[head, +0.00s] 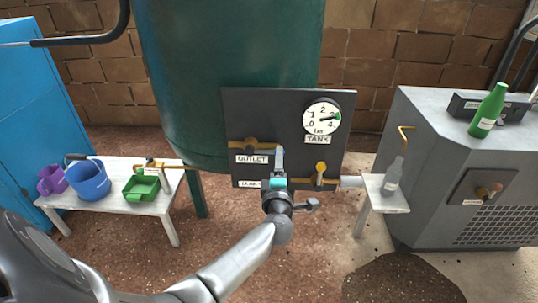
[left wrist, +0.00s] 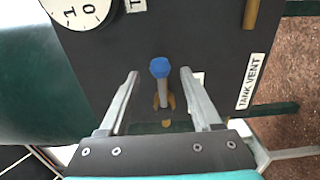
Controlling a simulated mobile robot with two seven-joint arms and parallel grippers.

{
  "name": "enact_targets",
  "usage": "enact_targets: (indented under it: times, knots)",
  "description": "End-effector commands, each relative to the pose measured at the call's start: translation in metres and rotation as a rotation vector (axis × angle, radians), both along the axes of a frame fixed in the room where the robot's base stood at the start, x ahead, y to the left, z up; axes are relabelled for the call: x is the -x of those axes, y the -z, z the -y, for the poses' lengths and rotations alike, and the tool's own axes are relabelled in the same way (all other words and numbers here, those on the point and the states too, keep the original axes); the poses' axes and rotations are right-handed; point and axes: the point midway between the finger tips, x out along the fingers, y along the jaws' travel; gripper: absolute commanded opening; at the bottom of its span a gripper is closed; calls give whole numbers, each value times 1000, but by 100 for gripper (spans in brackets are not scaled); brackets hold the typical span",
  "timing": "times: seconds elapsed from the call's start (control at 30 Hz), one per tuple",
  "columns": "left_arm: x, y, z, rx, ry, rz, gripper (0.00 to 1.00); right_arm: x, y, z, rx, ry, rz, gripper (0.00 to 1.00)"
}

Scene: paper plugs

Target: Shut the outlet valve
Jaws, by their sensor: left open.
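The outlet valve's brass pipe (head: 255,145) runs across the dark panel (head: 293,100) above the OUTLET label (head: 251,159). My left gripper (head: 279,157) is in front of the panel, at the right end of this pipe, and hides the valve's handle in the head view. In the left wrist view a handle with a blue knob (left wrist: 160,68) and a brass body (left wrist: 166,101) stands between my fingers. It appears to be the outlet handle. The fingers are open on both sides of it, with gaps. My right gripper is out of view.
A second valve with a yellow knob (head: 321,167) sits right of my gripper. The tank gauge (head: 321,117) is above. A white bench (head: 120,200) with a blue bucket (head: 89,181) is at left; a small stand (head: 386,196) with a grey bottle (head: 393,178) is at right.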

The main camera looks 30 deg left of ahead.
Motion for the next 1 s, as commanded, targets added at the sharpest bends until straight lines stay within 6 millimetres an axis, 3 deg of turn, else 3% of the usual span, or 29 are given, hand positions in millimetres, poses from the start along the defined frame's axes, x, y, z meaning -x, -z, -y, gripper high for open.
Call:
enact_targets:
  times: [0.5, 0.9, 1.0]
  knots:
    - [-22, 1, -14, 0, 0, 0, 65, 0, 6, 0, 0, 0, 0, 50]
    - [-26, 0, -16, 1, -1, 0, 65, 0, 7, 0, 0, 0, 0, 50]
    - [-26, 0, -16, 1, -1, 0, 55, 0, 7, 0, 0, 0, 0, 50]
